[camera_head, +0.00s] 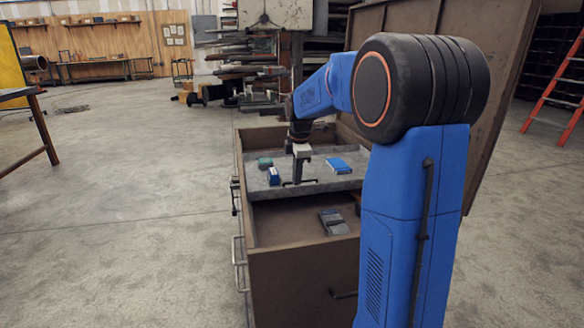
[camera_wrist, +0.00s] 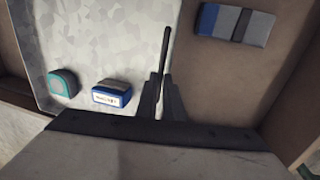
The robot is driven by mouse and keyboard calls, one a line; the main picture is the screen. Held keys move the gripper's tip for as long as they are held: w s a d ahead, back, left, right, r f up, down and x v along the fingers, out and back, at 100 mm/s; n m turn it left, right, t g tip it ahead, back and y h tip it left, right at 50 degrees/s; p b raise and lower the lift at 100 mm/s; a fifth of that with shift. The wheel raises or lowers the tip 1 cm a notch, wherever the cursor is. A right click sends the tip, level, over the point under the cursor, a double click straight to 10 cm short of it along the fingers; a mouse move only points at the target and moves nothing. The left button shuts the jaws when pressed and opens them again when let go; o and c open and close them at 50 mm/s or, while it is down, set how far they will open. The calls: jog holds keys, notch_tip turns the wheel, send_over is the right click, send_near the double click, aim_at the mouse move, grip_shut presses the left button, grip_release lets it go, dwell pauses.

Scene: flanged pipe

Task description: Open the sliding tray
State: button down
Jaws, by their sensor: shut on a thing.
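The sliding tray (camera_head: 312,170) is a grey metal tray set across the upper part of a brown drawer. Its mottled surface fills the left of the wrist view (camera_wrist: 100,35). A thin dark handle (camera_head: 287,183) is at the tray's near edge, and it shows as a dark bar in the wrist view (camera_wrist: 165,48). My gripper (camera_head: 299,178) reaches down to this edge from above. In the wrist view its dark fingers (camera_wrist: 161,88) are shut around the handle. The fingers hide the gripped part of the handle.
On the tray are a teal tape measure (camera_wrist: 62,84), a small blue box (camera_wrist: 117,94) and another blue pack (camera_head: 338,165). A blue-grey pack (camera_head: 334,221) lies on the drawer floor in front of the tray, where most of the floor is bare. Drawer walls (camera_head: 247,200) enclose it.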

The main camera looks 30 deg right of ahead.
jog(key=s+a, duration=0.2)
jog(key=s, duration=0.6)
jog(key=shift+a, duration=0.15)
jog(key=shift+r, duration=0.1)
jog(key=c, duration=1.9)
grip_release()
jog(key=s+a+r, duration=0.1)
jog(key=s+r, duration=0.2)
jog(key=r, duration=1.4)
jog(key=shift+s, duration=0.2)
jog(key=s+a+f+m+t, duration=0.1)
jog(key=s+a+f+m, duration=0.3)
jog(key=s, duration=0.4)
jog(key=s+a+f+m, duration=0.4)
jog(key=s+f+m, duration=0.2)
jog(key=s+f, duration=0.3)
jog(key=s+a+f+m+t, duration=0.1)
jog(key=s+a+f+m, duration=0.3)
jog(key=s+f, duration=0.3)
jog(key=shift+s+a+m+t+y, duration=0.3)
jog(key=shift+s+a+m, duration=0.1)
jog(key=shift+s, duration=0.8)
